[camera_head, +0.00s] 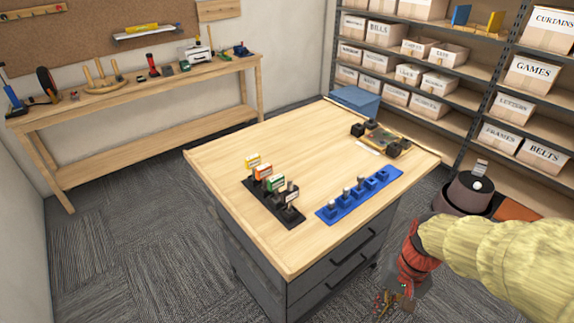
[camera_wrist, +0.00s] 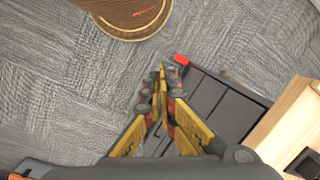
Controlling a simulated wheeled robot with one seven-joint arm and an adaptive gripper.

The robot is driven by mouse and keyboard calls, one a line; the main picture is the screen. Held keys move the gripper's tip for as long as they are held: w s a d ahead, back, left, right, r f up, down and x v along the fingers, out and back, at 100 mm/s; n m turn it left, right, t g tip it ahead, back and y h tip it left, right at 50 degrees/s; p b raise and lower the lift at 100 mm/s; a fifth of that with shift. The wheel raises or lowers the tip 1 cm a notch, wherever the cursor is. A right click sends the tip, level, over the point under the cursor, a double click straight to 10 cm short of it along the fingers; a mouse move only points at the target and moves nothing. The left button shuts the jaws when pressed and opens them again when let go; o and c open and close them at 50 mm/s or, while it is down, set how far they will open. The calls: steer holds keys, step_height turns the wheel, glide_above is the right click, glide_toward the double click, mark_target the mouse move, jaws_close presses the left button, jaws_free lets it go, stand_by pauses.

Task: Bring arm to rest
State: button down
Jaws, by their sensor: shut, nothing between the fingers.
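My arm comes in from the right in the head view, in a yellowish sleeve with a red wrist part. My gripper (camera_head: 388,302) points down beside the workbench's right front side, over the carpet and clear of the tabletop. In the wrist view my gripper (camera_wrist: 160,75) shows its yellow fingers with dark tips brought together. Nothing is between them. The fingertips appear over the carpet and the edge of the dark drawer front (camera_wrist: 215,105).
A shelf of boxes (camera_head: 530,75) stands at right. Carpet (camera_head: 130,240) at left is free.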

steer(key=s+a+r+n+t+h, duration=0.1)
steer(key=r+n+t, duration=0.1)
steer(key=r, duration=0.6)
steer(key=s+a+r+n+t, duration=0.2)
steer(key=r+t, duration=0.2)
steer(key=r, duration=0.5)
steer(key=shift+t+h, duration=0.3)
steer(key=shift+h, duration=0.1)
steer(key=shift+a, duration=0.1)
